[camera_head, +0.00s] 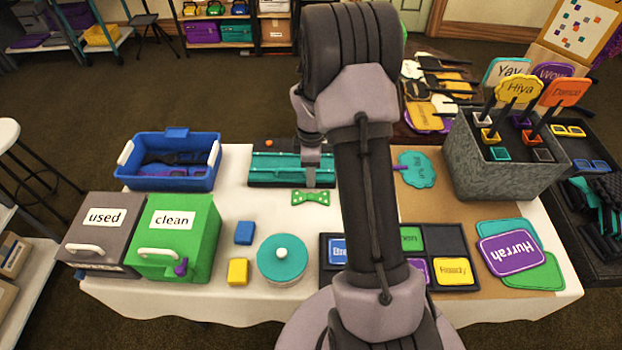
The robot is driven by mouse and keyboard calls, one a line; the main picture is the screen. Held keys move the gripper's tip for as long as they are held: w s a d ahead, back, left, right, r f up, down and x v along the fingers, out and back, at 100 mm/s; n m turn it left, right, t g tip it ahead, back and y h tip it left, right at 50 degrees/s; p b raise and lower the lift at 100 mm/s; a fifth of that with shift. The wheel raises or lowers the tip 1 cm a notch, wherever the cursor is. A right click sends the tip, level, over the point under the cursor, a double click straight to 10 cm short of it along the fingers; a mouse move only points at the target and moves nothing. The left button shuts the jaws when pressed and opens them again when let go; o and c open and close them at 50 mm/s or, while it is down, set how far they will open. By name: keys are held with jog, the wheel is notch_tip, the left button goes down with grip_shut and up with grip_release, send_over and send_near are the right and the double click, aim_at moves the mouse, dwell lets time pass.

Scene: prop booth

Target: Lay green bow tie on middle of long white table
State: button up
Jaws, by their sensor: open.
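The green bow tie (311,198) with light dots shows near the middle of the long white table (228,218), just in front of a long teal tray. It appears to lie flat on the white cloth. My gripper (311,178) points down behind the bow tie in the picture, over the right part of the tray, and is open. Its fingertips are small and hard to make out against the tray. I see no clear contact between it and the bow tie. My arm hides part of the table to the right of the bow tie.
The teal tray (275,168) and blue bin (170,172) stand at the back. The grey "used" box (92,245), green "clean" box (190,236), blue and yellow blocks and teal round box (282,262) stand left. A dark sectioned tray (449,240) and grey sign box (490,165) stand right.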

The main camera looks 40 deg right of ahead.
jog(key=s+a+r+m+t, duration=0.1)
jog(key=a+r+m, duration=0.3)
jog(key=r, duration=0.5)
jog(key=s+a+r+m+t, duration=0.1)
jog(key=s+a+r, duration=0.1)
jog(key=a+r, duration=0.6)
jog(key=s+a+r+m+t+y, duration=0.1)
jog(key=s+a+r+m+t, duration=0.1)
jog(key=s+a+r+m, duration=0.3)
jog(key=s+a+r+m+t+y, duration=0.1)
jog(key=s+a+r+m, duration=0.4)
jog(key=s, duration=0.7)
jog(key=shift+a+r+t, duration=0.3)
jog(key=shift+a+t, duration=0.1)
jog(key=shift+a, duration=0.85)
jog(key=shift+s, duration=0.15)
